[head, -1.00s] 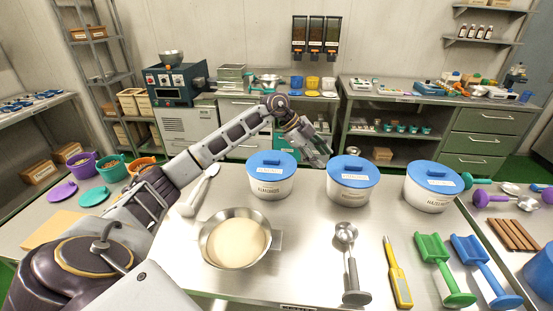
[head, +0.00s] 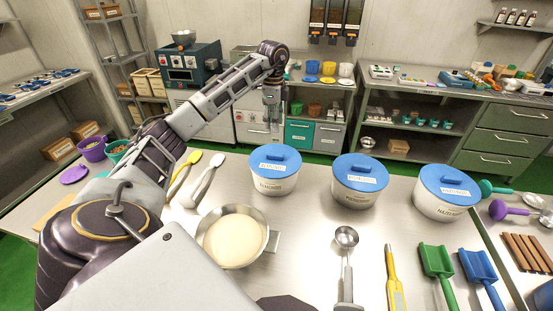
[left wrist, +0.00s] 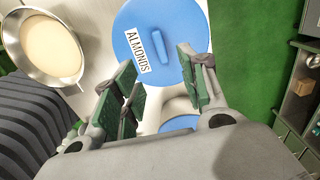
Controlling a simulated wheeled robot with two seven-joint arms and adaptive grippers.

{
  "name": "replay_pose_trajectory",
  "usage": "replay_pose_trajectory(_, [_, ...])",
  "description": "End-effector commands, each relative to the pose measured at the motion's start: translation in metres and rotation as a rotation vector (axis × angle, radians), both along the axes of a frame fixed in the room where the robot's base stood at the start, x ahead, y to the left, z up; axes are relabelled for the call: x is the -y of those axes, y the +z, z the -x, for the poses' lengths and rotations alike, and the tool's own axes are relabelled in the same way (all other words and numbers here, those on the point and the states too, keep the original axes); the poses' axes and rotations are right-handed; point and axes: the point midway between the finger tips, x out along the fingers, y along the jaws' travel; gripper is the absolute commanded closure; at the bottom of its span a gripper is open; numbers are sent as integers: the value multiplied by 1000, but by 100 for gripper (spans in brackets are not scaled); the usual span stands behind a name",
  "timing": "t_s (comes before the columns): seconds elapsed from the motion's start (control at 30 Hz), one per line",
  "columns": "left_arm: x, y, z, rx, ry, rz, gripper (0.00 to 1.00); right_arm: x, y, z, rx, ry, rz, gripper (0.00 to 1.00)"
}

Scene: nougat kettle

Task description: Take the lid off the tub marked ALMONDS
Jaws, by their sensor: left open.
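The ALMONDS tub (head: 273,187) is white and round, standing on the steel table in the head view. Its blue lid (head: 262,158) with a raised handle bar is on it. The lid (left wrist: 178,18) also shows in the left wrist view, with its ALMONDS label readable. My left gripper (head: 274,127) points down above and behind the tub in the head view. In the left wrist view its green-padded fingers (left wrist: 158,82) are spread apart and empty, near the lid's edge and apart from the handle. My right gripper is not seen.
Two similar blue-lidded tubs, a middle one (head: 354,191) and a right one (head: 440,204), stand to the right. A pan of pale liquid (head: 235,240) is in front. A metal scoop (head: 347,260), a yellow thermometer (head: 393,280) and green (head: 437,262) and blue (head: 480,267) scoops lie at the front right.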

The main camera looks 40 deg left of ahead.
Motion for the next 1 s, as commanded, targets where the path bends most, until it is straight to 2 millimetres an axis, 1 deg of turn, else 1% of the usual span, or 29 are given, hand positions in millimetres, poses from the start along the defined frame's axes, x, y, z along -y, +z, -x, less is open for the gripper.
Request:
replay_pose_trajectory(0.23, [1, -2, 0, 1, -2, 2, 57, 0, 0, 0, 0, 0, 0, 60])
replay_pose_trajectory(0.37, [1, -9, 0, 0, -2, 2, 57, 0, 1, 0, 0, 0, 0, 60])
replay_pose_trajectory(0.57, [0, -28, 0, 0, -2, 2, 57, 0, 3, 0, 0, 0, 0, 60])
replay_pose_trajectory(1.0, [0, -76, 0, 0, -2, 2, 57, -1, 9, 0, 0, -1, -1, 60])
